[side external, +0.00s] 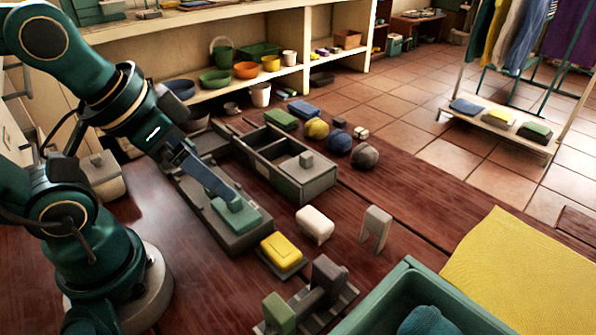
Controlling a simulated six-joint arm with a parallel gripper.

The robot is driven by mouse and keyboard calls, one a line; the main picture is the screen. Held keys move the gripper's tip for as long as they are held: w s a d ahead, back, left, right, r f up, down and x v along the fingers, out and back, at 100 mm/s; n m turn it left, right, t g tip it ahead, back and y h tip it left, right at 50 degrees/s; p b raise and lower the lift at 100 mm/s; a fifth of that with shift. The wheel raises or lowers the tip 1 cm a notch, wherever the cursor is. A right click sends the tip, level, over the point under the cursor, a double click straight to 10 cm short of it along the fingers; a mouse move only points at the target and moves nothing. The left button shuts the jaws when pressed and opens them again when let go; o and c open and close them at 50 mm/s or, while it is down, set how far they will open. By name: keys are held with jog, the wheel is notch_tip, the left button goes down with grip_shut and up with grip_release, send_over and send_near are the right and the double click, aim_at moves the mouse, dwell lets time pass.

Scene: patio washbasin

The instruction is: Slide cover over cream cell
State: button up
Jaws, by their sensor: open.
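A long grey two-part box (228,243) lies on the wooden table in front of my arm. A green cover (240,219) with a raised knob sits at its near end. My gripper (232,196) is open, with its fingers reaching down to the cover's knob; whether they touch it I cannot tell. A second grey box (318,186) stands to the right, with a grey knobbed lid (297,172) over part of it and an open compartment behind. I cannot make out a cream-coloured cell; my arm hides part of the first box.
A yellow block (281,247), a white block (315,224) and a grey arch (376,228) stand close by on the near right. A slatted rack (338,303) and a green bin (365,316) are in front. Balls (364,156) lie beyond the second box.

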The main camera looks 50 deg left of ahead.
jog(key=c, duration=0.3)
jog(key=shift+w+r, duration=0.25)
jog(key=shift+c, duration=0.5)
jog(key=w+r+t, duration=0.1)
jog(key=w+r, duration=0.2)
jog(key=w, duration=0.3)
jog(key=g, duration=0.1)
send_over(306, 154)
jog(key=s+d, duration=0.1)
jog(key=s, duration=0.2)
notch_tip(306, 154, down, 4)
jog(key=shift+g, duration=0.6)
jog(key=x, duration=0.5)
jog(key=s+a+x, duration=0.1)
jog(key=x, duration=0.1)
jog(key=shift+f, duration=0.4)
jog(key=shift+w+f, duration=0.35)
jog(key=shift+f, duration=0.25)
grip_shut()
